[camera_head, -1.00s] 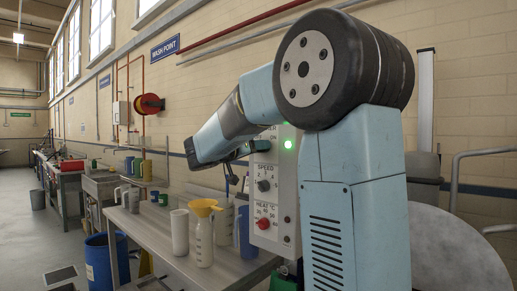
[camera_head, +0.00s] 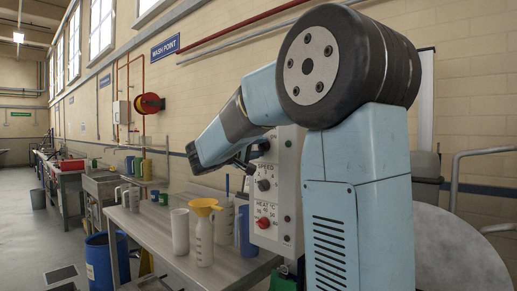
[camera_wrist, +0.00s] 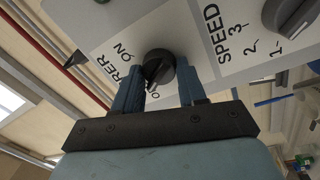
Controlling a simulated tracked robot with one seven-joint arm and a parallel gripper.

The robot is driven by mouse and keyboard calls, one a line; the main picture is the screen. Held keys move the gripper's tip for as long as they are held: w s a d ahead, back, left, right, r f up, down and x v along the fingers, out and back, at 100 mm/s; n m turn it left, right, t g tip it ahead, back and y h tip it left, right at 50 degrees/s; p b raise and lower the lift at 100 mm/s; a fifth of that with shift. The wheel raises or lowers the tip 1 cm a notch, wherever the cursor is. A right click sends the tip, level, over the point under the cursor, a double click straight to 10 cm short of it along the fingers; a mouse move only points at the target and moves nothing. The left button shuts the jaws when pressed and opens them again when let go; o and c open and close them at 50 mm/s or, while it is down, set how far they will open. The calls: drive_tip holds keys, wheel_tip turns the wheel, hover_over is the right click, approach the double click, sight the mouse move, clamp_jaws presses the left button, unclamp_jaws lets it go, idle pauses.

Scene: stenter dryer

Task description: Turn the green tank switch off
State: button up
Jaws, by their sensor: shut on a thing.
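My gripper (camera_wrist: 158,78) is shut on a round black knob (camera_wrist: 165,66) in the wrist view, one blue finger on each side. The lettering by the knob reads "ON" and a partly hidden "O…", under a cut-off word ending in "RER". The knob's pointer is near the "O…" mark. In the head view my gripper (camera_head: 247,158) is at the upper left of the white control panel (camera_head: 291,190), and the arm partly hides it. The panel's indicator lamp (camera_head: 288,143) is dark. A green object (camera_head: 284,277) shows partly below the panel.
The panel also has a black speed knob (camera_head: 263,184) and a red heat knob (camera_head: 263,222). A bench (camera_head: 162,237) below holds a yellow funnel (camera_head: 203,206) on a bottle, a white beaker (camera_head: 180,231) and jugs. The floor aisle at left is clear.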

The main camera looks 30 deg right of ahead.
drive_tip(key=shift+a+n+t, duration=0.1)
drive_tip(key=shift+n+t, duration=0.2)
drive_tip(key=shift+n, duration=1)
drive_tip(key=shift+f, duration=0.1)
drive_tip(key=o, duration=0.7)
drive_tip(key=shift+w, duration=0.1)
drive_tip(key=o, duration=0.4)
drive_tip(key=shift+c, duration=0.2)
drive_tip(key=v, duration=1.3)
drive_tip(key=shift+a, duration=0.4)
